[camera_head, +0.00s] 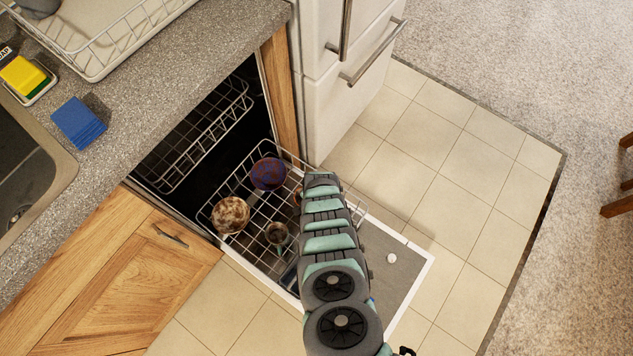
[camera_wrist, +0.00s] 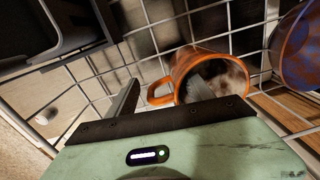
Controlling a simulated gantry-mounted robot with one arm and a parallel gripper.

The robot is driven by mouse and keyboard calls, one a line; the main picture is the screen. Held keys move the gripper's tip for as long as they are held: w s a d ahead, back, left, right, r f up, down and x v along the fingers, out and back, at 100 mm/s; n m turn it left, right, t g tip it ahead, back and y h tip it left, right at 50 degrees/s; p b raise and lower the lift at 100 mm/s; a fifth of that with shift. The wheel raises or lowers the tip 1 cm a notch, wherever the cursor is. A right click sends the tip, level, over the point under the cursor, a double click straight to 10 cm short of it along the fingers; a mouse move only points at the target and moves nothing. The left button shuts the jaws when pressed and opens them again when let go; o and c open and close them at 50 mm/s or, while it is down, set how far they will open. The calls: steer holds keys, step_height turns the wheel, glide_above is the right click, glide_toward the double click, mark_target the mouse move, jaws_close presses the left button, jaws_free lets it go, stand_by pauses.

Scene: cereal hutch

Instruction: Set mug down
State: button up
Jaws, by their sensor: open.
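An orange mug (camera_wrist: 197,62) sits in the wire dishwasher rack (camera_head: 254,200) in the wrist view. Its mouth faces my camera and its handle points left. My gripper (camera_wrist: 164,85) is open at the mug, with the handle between its two fingers. The left finger is outside the mug; the right finger overlaps the mouth and appears to reach inside. Whether either finger touches the mug is unclear. In the head view my arm hides most of this area, and only a small orange-brown edge shows beside it.
A blue-purple bowl (camera_head: 268,173) is close beside the mug. A speckled brown bowl (camera_head: 230,214) and a dark cup (camera_head: 278,234) also stand in the rack. The open dishwasher door (camera_head: 402,262) lies below. A white fridge (camera_head: 340,95) stands behind.

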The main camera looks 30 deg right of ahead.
step_height(320, 180, up, 11)
steer(key=p, duration=0.8)
steer(key=shift+s+r, duration=0.15)
steer(key=shift+r, duration=0.05)
steer(key=shift+d, duration=0.1)
steer(key=shift+f, duration=0.1)
